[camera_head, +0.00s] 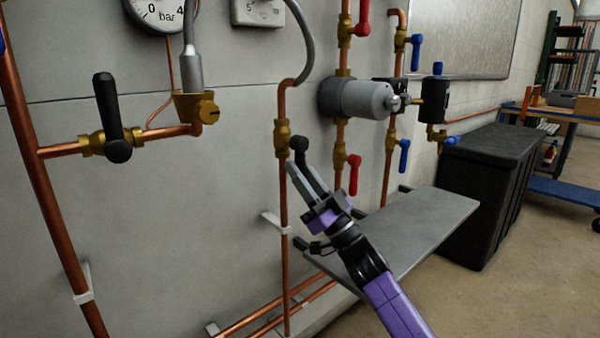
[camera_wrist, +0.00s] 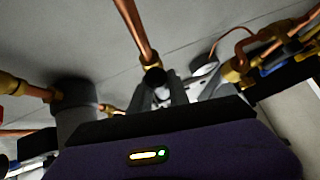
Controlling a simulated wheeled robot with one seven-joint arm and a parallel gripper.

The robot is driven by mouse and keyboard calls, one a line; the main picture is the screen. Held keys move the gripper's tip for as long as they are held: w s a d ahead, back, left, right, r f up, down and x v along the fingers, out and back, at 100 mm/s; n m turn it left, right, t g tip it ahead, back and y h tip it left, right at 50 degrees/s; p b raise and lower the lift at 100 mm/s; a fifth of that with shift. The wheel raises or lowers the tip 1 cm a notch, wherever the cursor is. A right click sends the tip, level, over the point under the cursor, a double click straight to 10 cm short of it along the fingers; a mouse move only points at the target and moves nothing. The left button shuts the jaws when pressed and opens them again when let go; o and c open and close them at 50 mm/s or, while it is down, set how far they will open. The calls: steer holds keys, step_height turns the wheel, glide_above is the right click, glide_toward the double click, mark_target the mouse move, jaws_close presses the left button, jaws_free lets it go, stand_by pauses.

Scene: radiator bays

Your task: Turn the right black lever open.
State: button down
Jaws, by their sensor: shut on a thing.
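The right black lever (camera_head: 299,145) sits on a brass valve (camera_head: 282,138) on a vertical copper pipe. Its round black end shows, while the rest is largely hidden by my gripper. My gripper (camera_head: 305,175) reaches up from the lower right and is shut on this lever. In the wrist view, the black lever end (camera_wrist: 153,76) shows at the grey fingers (camera_wrist: 163,95), with a copper pipe running up behind it. The lever's exact angle is hard to tell. The left black lever (camera_head: 108,112) stands upright on a brass valve on a horizontal pipe.
Red levers (camera_head: 353,175) and blue levers (camera_head: 404,157) hang on pipes just right of my gripper, with a grey cylindrical pump (camera_head: 358,98) above. A grey shelf (camera_head: 420,225) lies below my gripper. A black bin (camera_head: 490,190) stands to the right.

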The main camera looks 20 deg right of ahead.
steer(key=shift+f, duration=0.15)
steer(key=c, duration=1.3)
jaws_free()
steer(key=shift+o, duration=0.2)
steer(key=p+v, duration=0.2)
steer(key=v, duration=0.5)
steer(key=shift+s+d+f, duration=0.15)
steer(key=shift+s+f, duration=0.05)
steer(key=shift+f, duration=0.05)
